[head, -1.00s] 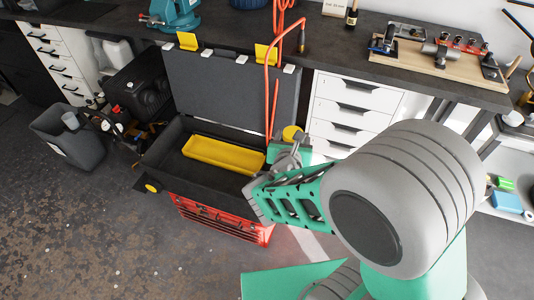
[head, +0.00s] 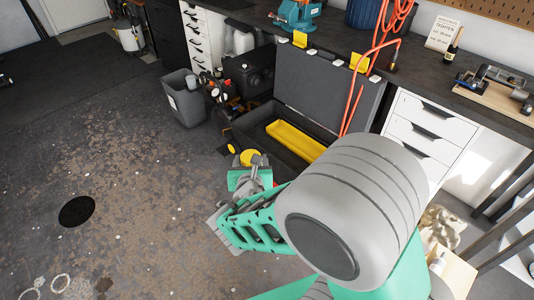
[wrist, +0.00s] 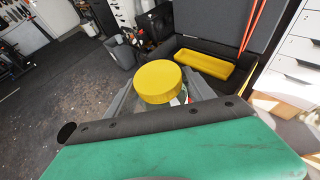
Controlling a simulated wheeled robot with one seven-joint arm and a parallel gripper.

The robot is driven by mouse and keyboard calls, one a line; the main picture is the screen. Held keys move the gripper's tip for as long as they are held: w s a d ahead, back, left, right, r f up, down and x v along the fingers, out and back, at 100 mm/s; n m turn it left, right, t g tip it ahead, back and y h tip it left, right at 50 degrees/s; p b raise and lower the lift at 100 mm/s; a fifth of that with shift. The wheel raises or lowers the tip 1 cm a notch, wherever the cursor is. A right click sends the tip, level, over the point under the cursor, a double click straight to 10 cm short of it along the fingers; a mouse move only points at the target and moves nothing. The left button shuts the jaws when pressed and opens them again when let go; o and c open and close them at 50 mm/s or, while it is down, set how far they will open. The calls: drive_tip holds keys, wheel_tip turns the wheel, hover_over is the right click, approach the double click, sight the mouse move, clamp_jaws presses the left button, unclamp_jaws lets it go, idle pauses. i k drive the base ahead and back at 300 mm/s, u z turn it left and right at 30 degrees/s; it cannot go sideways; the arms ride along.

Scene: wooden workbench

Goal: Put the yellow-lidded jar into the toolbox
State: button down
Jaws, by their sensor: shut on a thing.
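The jar's round yellow lid (wrist: 158,82) shows in the wrist view between my gripper's (wrist: 165,98) fingers, which are shut on the jar; the jar's body is mostly hidden below the lid. In the head view the yellow lid (head: 250,158) shows at the end of my gripper (head: 256,168), in front of and left of the toolbox. The open toolbox (head: 247,128) is dark, with its lid raised against the workbench and a yellow tray (head: 300,140) inside. It also shows in the wrist view (wrist: 180,48), beyond and right of the jar.
A grey bin (head: 185,98) and a black machine (head: 248,73) stand left of the toolbox. An orange hose (head: 367,70) hangs down by the raised lid. White drawers (head: 425,130) are to the right. The floor (head: 120,170) at left is mostly clear.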

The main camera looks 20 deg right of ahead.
sight(289, 150)
drive_tip(key=u, duration=0.85)
drive_tip(key=i, duration=2.4)
drive_tip(key=z, duration=1.4)
drive_tip(key=i, duration=1.15)
drive_tip(key=z, duration=0.3)
